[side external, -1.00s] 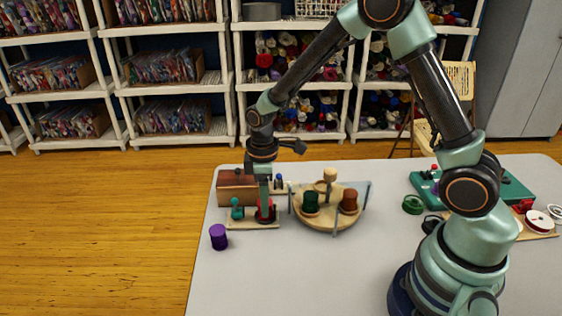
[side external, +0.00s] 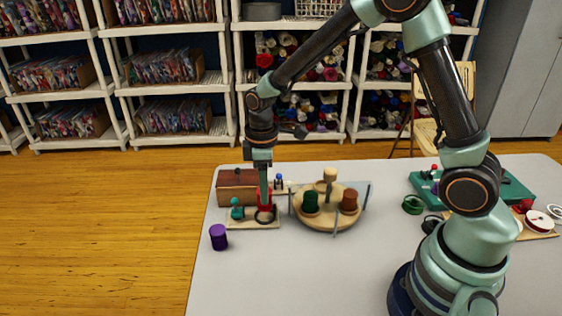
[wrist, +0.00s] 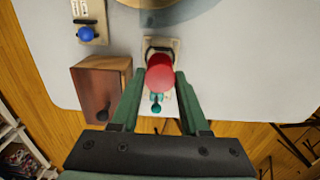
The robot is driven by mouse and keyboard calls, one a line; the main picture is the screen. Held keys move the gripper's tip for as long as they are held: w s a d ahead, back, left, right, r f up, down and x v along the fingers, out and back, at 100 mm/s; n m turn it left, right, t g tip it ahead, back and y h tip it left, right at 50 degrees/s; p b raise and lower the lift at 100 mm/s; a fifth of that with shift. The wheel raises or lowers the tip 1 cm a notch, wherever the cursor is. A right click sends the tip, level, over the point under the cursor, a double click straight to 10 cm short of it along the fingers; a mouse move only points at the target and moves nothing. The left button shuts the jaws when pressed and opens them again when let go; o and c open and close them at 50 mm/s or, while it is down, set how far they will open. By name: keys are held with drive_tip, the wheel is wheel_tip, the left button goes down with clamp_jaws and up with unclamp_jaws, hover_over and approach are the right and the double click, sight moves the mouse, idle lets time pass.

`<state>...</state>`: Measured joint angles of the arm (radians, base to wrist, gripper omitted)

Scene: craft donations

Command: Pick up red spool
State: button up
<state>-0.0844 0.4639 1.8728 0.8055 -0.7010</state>
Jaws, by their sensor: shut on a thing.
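The red spool (side external: 265,208) is between the fingers of my gripper (side external: 264,199), just above the right end of a small beige board (side external: 240,224). My gripper is shut on it. A dark round spot shows on the board below the spool. In the wrist view the red spool (wrist: 160,73) sits between the two green fingertips (wrist: 156,78) and hides part of the board (wrist: 158,44).
A brown wooden box (side external: 236,188) is behind. A round wooden tray (side external: 332,225) with green and brown spools stands close right. A purple spool (side external: 218,237) stands front left.

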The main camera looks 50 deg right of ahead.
drive_tip(key=shift+r, duration=2.05)
